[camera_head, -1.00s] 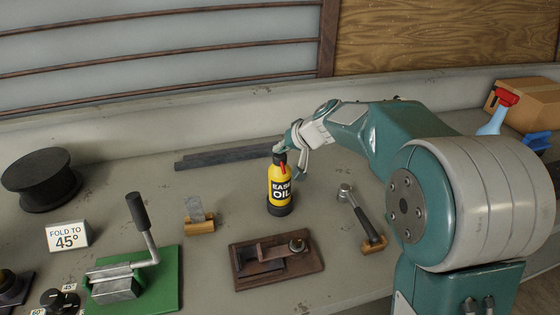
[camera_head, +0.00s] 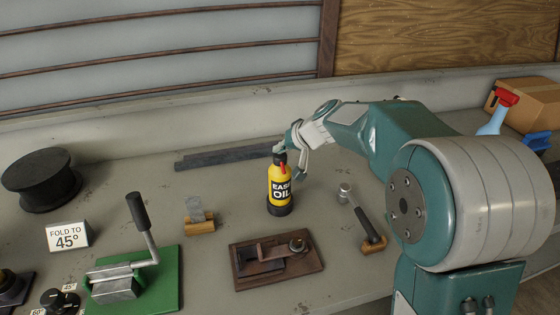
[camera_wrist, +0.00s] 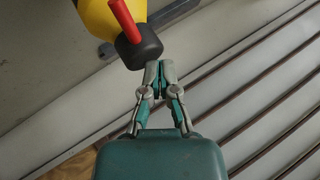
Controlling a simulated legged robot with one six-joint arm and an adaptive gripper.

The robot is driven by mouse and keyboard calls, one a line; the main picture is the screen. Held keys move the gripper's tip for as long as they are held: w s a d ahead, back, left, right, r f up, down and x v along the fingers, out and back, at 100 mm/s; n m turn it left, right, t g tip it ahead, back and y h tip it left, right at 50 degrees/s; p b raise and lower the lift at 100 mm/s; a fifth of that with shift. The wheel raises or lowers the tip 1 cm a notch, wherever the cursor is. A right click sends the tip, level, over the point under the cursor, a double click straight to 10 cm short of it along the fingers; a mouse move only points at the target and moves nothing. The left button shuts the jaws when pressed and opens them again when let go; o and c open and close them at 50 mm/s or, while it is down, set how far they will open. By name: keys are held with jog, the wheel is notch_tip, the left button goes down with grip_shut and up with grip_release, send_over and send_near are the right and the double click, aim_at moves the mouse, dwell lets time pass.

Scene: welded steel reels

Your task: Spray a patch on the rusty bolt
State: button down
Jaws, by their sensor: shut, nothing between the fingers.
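The yellow oil bottle (camera_head: 279,197), labelled "EASE OIL", stands upright on the bench. It has a black cap and a red nozzle, which also show in the wrist view (camera_wrist: 144,46). My gripper (camera_head: 281,148) is shut and empty at the top of the bottle. In the wrist view its closed fingertips (camera_wrist: 159,64) are right beside the black cap; I cannot tell if they touch it.
A wrench (camera_head: 361,216) rests on a wooden block to the right. A small wooden holder (camera_head: 199,226) stands to the left, then a green-based bending tool (camera_head: 155,280) and a black reel (camera_head: 40,178). A dark steel bar (camera_head: 228,157) lies behind.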

aim_at(281, 156)
jog(key=shift+f, duration=0.4)
dwell(0.4)
jog(key=shift+r, duration=0.55)
jog(key=shift+r, duration=2.9)
jog(key=shift+s, duration=0.15)
